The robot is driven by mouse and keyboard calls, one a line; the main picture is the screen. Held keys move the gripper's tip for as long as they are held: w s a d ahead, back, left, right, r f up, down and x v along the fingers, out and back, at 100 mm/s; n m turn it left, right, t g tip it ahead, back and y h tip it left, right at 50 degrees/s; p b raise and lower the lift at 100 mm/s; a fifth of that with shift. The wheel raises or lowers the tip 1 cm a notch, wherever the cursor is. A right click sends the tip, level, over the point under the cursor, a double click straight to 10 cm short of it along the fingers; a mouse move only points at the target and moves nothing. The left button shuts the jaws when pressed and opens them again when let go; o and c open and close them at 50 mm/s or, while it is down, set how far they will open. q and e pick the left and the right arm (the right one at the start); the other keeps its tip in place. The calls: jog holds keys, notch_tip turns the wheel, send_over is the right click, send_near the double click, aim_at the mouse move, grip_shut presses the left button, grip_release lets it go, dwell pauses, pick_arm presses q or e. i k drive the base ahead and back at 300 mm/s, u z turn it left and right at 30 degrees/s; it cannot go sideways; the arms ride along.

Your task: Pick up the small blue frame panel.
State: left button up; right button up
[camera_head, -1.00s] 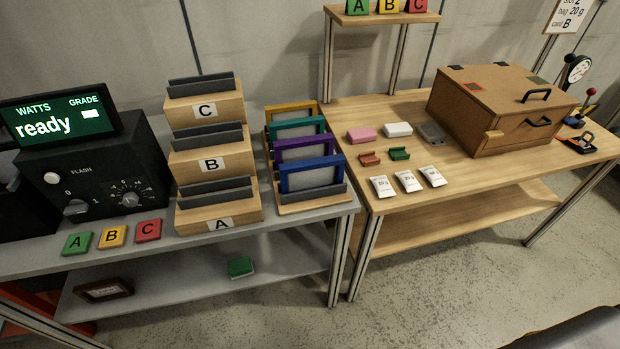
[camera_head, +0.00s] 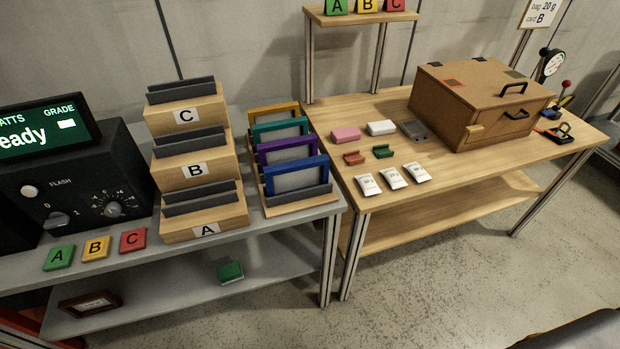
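The blue frame panel (camera_head: 297,176) has a blue border around a grey middle. It stands nearly upright in the front slot of a wooden rack on the grey table. Behind it in the same rack stand a purple frame panel (camera_head: 289,151), a teal one (camera_head: 280,131) and an orange one (camera_head: 273,114). Neither of my grippers shows in the head view. Nothing touches the blue panel except the rack.
Wooden holders marked A, B and C (camera_head: 192,170) stand left of the rack. A black flash unit (camera_head: 85,185) stands further left. The wooden table on the right carries small blocks, white packets (camera_head: 392,177) and a brown box (camera_head: 480,105). Lettered tiles (camera_head: 96,247) lie at the front left.

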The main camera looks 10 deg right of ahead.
aim_at(280, 178)
jog(key=z, duration=2.55)
jog(key=i, duration=3.35)
jog(key=u, duration=3.6)
